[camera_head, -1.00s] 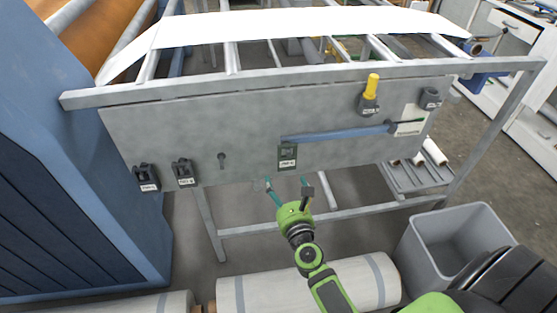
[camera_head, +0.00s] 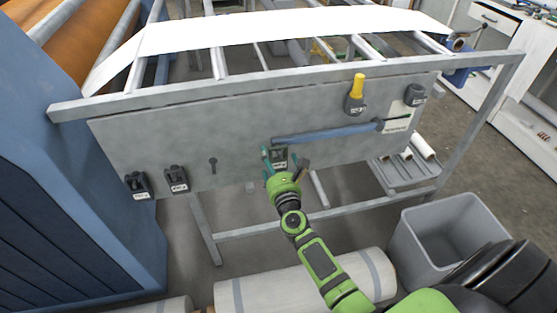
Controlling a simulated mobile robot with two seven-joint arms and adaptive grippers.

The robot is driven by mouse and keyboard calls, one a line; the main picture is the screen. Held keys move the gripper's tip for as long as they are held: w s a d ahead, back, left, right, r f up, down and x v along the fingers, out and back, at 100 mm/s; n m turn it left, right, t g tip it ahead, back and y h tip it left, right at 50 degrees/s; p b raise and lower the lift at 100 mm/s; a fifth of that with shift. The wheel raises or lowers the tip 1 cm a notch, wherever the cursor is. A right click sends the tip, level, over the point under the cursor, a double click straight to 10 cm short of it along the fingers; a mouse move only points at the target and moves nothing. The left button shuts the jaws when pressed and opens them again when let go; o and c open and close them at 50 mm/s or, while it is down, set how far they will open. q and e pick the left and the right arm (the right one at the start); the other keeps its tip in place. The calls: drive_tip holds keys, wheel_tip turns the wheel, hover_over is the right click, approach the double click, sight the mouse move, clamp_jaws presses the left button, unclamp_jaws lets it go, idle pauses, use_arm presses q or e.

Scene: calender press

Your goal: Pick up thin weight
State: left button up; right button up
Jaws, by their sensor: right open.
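My right gripper (camera_head: 284,157) is open, its two fingers pointing up at the grey panel. The fingers stand on either side of a small dark labelled block (camera_head: 280,155) on the panel, in front of it or around it. I cannot tell whether they touch it. The gripper's palm is just below the block. Two more dark labelled blocks, one at the far left (camera_head: 138,185) and one beside it (camera_head: 176,179), sit on the panel's lower left. The labels are too small to read, so I cannot tell which block is the thin weight. My left gripper is not in view.
The grey panel (camera_head: 240,115) hangs on a metal frame. A blue bar (camera_head: 325,134) runs just above the block. A yellow-handled tool (camera_head: 357,88) sits upper right, and a peg (camera_head: 213,163) left. A grey bin (camera_head: 407,235) and white rolls (camera_head: 290,296) lie below.

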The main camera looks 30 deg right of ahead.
drive_tip(key=c, duration=1.4)
drive_tip(key=shift+r, duration=0.15)
drive_tip(key=shift+r, duration=0.3)
drive_tip(key=shift+r+p, duration=0.5)
drive_tip(key=shift+p, duration=0.05)
drive_tip(key=shift+b+v, duration=2.15)
drive_tip(key=shift+v, duration=6.85)
drive_tip(key=shift+f, duration=0.15)
